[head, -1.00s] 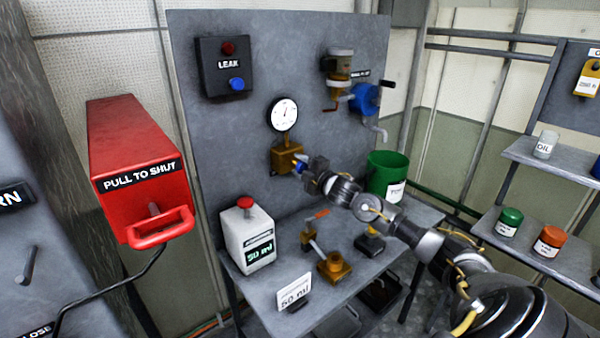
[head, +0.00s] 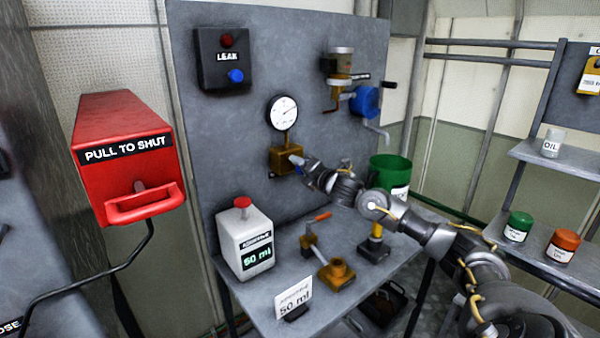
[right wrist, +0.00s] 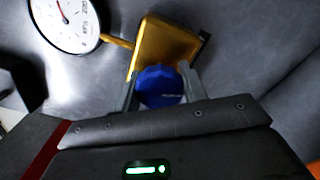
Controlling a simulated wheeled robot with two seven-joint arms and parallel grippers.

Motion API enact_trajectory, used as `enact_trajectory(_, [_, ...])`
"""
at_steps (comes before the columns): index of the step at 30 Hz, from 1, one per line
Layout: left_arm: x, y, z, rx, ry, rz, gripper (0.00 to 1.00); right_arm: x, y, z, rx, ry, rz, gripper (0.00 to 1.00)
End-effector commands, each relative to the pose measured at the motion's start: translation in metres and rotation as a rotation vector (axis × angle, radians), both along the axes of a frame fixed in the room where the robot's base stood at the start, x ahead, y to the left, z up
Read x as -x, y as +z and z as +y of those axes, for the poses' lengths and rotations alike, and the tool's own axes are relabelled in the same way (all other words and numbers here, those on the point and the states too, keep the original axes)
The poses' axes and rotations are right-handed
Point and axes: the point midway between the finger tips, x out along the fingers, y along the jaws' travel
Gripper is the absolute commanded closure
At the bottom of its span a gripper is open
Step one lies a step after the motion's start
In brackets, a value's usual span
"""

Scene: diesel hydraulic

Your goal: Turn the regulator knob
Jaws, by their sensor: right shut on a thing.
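The regulator is a brass block (head: 283,161) on the grey upright panel, below a round white gauge (head: 284,113). It also shows in the right wrist view as a gold block (right wrist: 166,48) beside the gauge (right wrist: 68,20). Its blue knob (right wrist: 160,86) sits between the two fingers of my right gripper (right wrist: 161,90), which is shut on it. In the head view my right gripper (head: 301,163) reaches the block from the right and hides the knob. My left gripper is not in view.
A red PULL TO SHUT box (head: 122,165) stands at the left. Below the regulator, a bench (head: 262,300) holds a white 50 ml container (head: 245,240), brass fittings (head: 335,275) and a green bin (head: 388,176). A blue-handled pump (head: 365,101) is on the panel's right.

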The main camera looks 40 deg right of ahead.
Motion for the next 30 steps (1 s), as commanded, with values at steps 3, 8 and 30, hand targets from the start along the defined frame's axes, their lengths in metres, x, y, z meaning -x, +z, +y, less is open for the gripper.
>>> enact_trajectory(3, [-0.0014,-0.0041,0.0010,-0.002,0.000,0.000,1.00,0.0001,-0.0024,0.0003,0.033,0.001,0.003,0.81])
enact_trajectory(8, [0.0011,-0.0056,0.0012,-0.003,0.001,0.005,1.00,0.0001,-0.0017,0.0004,0.056,0.001,0.003,0.81])
enact_trajectory(30, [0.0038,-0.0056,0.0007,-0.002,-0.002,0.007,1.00,0.0000,-0.0006,0.0003,0.059,0.001,0.002,0.36])
